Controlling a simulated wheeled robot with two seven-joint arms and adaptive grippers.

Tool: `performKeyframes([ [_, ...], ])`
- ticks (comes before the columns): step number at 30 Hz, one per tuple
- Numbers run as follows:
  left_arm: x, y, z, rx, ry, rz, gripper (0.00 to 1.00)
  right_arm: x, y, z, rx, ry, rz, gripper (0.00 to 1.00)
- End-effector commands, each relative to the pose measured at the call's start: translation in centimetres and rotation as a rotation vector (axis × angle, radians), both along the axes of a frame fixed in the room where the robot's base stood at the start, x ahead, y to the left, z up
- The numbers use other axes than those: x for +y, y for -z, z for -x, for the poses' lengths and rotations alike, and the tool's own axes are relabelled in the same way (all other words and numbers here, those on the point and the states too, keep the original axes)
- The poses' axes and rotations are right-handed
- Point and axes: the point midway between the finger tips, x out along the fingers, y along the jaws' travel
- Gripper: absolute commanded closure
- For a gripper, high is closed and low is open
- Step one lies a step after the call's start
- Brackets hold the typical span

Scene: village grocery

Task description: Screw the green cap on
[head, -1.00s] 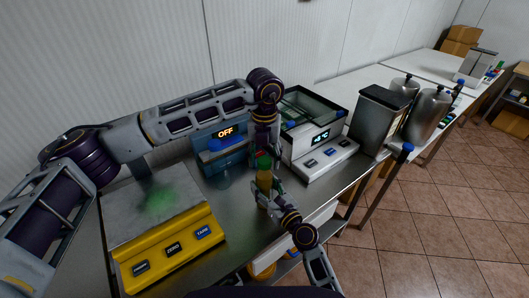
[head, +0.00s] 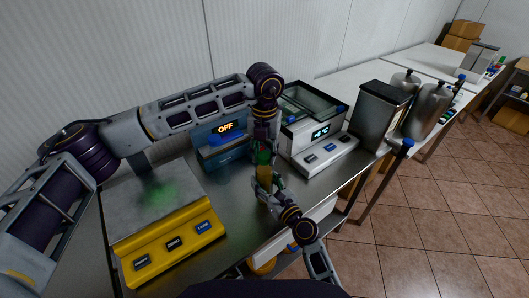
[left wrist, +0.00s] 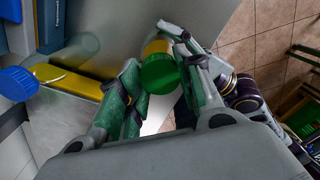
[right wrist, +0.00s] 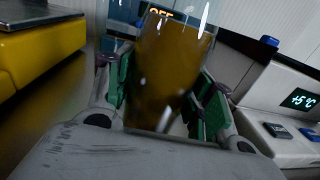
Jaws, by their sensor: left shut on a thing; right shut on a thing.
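The green cap (left wrist: 158,74) sits between the fingers of my left gripper (left wrist: 160,92), which is shut on it. In the head view the green cap (head: 263,157) shows just below my left gripper (head: 264,147), directly above the bottle. The amber, see-through bottle (right wrist: 172,65) stands upright between the fingers of my right gripper (right wrist: 165,95), which is shut on it. In the head view the bottle (head: 264,172) is above my right gripper (head: 265,187). Cap and bottle top line up closely; whether the threads engage cannot be seen.
A yellow scale (head: 172,243) stands at left on the steel table (head: 235,215). A blue device (head: 213,137) reading OFF is behind the grippers. A white glass-topped unit (head: 325,159) and a dark container (head: 377,115) are to the right.

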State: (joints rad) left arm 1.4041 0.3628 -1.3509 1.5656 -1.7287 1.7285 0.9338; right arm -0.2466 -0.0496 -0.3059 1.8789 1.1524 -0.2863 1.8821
Motion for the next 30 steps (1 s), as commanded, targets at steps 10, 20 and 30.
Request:
performKeyframes([
  [10,0.05,0.0,-0.04,0.0,0.279,-0.001,0.94,0.0,0.01,0.0,0.001,0.0,-0.001,1.0],
  [20,0.06,0.01,-0.05,0.0,0.552,0.0,0.94,-0.01,0.01,0.0,0.001,0.0,-0.001,1.0],
  [30,0.06,0.06,-0.08,0.0,0.831,0.0,0.94,-0.01,0.01,0.0,0.001,0.0,-0.001,1.0],
])
